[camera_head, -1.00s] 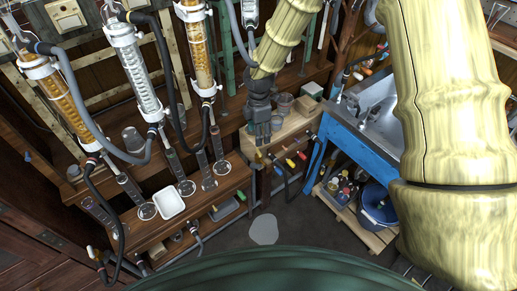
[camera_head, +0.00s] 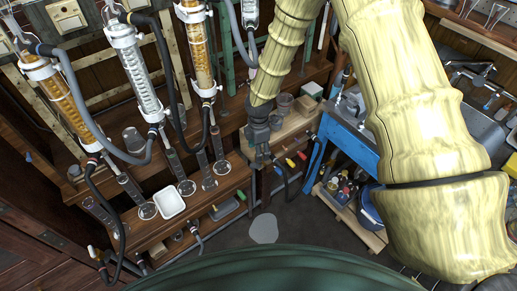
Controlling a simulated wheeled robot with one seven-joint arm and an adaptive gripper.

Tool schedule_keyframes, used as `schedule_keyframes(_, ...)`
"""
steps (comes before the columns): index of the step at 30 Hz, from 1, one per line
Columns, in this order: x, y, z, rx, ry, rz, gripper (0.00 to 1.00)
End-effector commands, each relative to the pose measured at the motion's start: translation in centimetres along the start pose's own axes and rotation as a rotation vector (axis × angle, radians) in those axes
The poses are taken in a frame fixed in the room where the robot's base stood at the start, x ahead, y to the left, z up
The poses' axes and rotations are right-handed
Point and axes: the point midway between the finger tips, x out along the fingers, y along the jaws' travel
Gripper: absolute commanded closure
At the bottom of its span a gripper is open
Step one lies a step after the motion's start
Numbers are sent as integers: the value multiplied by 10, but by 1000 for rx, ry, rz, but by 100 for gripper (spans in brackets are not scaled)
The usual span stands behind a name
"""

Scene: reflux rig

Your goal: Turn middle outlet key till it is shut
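My gripper (camera_head: 259,162) is dark and points down at the bench's front edge, by the left end of these keys. It hides part of the row. Its fingers are too small and dark to show whether they are open or touching a key.
Several glass columns (camera_head: 145,88) with grey and black hoses stand at the left. A blue-framed sink bench (camera_head: 350,146) is at the right, with a bucket and bottles below.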

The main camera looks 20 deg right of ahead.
Motion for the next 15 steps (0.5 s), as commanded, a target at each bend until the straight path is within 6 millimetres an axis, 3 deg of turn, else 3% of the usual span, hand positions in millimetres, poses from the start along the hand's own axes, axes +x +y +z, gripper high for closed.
schedule_keyframes(3,0,0,0,0,0,0,41)
schedule_keyframes(11,0,0,0,0,0,0,87)
schedule_keyframes(15,0,0,0,2,0,0,87)
